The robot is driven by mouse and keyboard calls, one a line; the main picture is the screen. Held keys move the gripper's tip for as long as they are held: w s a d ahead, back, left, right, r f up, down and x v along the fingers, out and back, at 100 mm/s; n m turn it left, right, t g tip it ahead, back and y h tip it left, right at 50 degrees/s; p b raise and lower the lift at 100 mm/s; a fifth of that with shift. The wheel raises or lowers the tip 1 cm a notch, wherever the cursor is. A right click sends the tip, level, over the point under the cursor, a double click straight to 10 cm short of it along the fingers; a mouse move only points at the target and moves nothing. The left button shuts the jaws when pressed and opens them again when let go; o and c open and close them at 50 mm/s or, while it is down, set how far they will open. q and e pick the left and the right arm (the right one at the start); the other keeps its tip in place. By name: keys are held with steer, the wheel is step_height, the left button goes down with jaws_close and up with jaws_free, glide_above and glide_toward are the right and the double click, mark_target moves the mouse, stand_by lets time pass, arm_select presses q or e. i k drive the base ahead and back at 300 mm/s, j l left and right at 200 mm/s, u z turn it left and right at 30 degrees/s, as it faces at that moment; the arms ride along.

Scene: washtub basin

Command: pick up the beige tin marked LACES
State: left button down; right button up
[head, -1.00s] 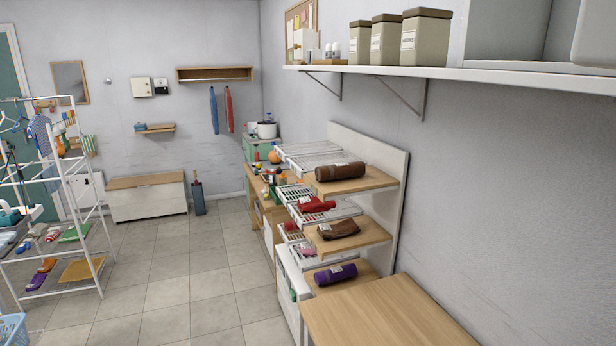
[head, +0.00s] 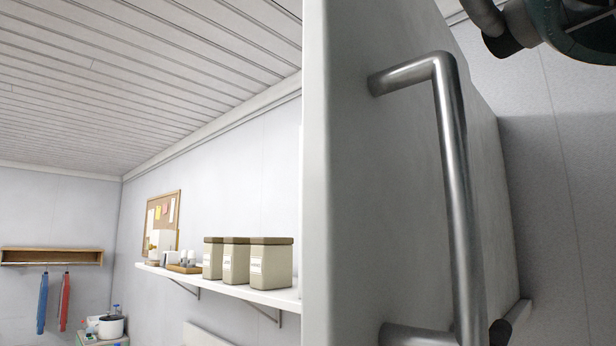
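Three beige tins with brown lids stand in a row on the white wall shelf (head: 240,292). They are the left tin (head: 213,260), the middle tin (head: 236,261) and the right tin (head: 270,265). Each has a pale label on its front, but the lettering is too small to read, so I cannot tell which is marked LACES. Neither of my grippers can be made out in the head view.
A large white panel (head: 350,180) with a metal bar handle (head: 455,170) fills the near right and hides the shelf's right end. A dark metal part at the top right is unclear. Small items and a pinboard (head: 163,222) are left of the tins.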

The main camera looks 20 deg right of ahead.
mark_target(237, 252)
steer(key=k+j+z, duration=0.15)
steer(key=j, duration=0.2)
steer(key=i+j+z, duration=0.2)
steer(key=j+z, duration=0.15)
steer(key=j, duration=0.35)
steer(key=i+j+z, duration=0.1)
steer(key=j+z, duration=0.25)
steer(key=j, duration=0.4)
steer(key=j+z, duration=0.3)
steer(key=j, duration=0.45)
steer(key=i+j+z, duration=0.15)
steer(key=i+j, duration=0.05)
